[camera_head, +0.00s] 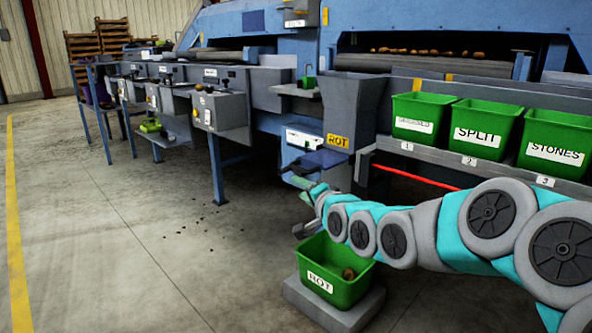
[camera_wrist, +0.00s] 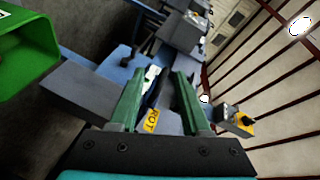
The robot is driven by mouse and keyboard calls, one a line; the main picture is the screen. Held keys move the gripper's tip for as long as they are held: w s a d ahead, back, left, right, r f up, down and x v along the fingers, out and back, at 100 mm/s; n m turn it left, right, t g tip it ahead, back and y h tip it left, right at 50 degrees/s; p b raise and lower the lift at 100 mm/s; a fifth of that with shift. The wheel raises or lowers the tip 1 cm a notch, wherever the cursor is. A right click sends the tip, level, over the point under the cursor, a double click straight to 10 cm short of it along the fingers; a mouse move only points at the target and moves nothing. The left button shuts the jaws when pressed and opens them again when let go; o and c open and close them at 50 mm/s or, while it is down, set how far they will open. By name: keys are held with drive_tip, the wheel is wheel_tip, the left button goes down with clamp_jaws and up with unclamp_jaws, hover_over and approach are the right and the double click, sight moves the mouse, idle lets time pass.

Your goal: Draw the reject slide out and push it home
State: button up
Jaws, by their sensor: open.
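A green ROT bin (camera_head: 335,284) holding a potato stands on a grey block (camera_head: 305,302) below my gripper. Green bins labelled SPLIT (camera_head: 479,131) and STONES (camera_head: 555,152) stand on a shelf at right. Open floor (camera_head: 110,230) lies at left.

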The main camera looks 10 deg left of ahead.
drive_tip(key=m+t+y, duration=0.1)
drive_tip(key=m+t, duration=0.1)
approach(295, 164)
drive_tip(key=a, duration=0.2)
drive_tip(key=shift+m, duration=0.3)
drive_tip(key=shift+w+d+b+x, duration=0.15)
drive_tip(key=shift+d+x, duration=0.05)
drive_tip(key=shift+x, duration=1.25)
drive_tip(key=shift+w+d+b+x, duration=0.1)
drive_tip(key=shift+d+b+x, duration=0.15)
drive_tip(key=shift+x, duration=1.2)
drive_tip(key=shift+w+d+b+x, duration=0.1)
drive_tip(key=shift+w+d+x, duration=0.1)
drive_tip(key=shift+x, duration=1.2)
clamp_jaws()
drive_tip(key=shift+r, duration=0.15)
